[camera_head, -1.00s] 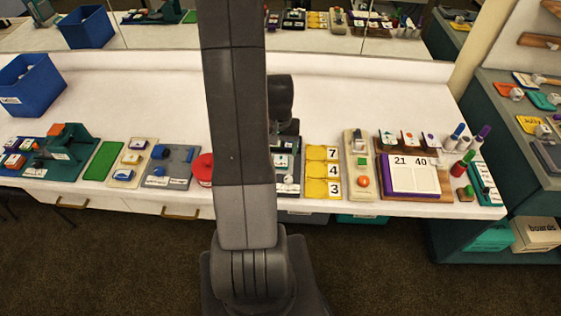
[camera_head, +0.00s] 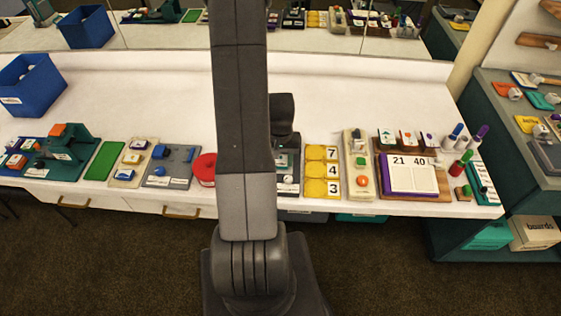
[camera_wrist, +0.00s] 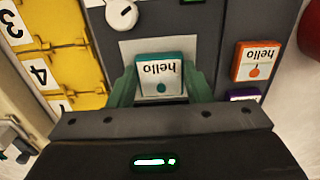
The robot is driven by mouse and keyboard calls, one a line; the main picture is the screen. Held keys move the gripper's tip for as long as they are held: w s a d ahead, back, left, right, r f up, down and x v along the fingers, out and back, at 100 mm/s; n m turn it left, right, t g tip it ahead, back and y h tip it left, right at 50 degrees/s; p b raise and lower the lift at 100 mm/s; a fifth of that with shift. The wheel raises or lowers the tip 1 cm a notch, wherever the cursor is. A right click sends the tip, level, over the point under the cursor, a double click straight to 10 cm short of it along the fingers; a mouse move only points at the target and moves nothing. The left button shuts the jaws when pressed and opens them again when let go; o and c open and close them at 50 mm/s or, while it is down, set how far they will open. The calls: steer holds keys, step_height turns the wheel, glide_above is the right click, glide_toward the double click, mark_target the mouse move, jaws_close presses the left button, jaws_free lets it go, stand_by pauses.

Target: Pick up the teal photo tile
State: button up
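The teal photo tile (camera_wrist: 160,72) shows in the wrist view with an upside-down "hello" on its pale face and a teal dot below it. It appears over a light grey square (camera_wrist: 127,50) on a dark board. My gripper (camera_wrist: 161,83) has one green finger on each side of the tile, very close to its edges. I cannot tell whether the fingers press on it or whether the tile is raised. In the head view my arm covers the gripper and most of this spot.
An orange "hello" tile (camera_wrist: 257,62) and a purple tile (camera_wrist: 243,95) lie to the right in the wrist view. A white round knob (camera_wrist: 122,13) is just beyond the teal tile. Yellow number tiles (camera_head: 322,170) and a red round thing (camera_head: 204,168) flank my arm.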

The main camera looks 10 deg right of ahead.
steer(key=shift+c, duration=0.9)
steer(key=shift+r, duration=0.15)
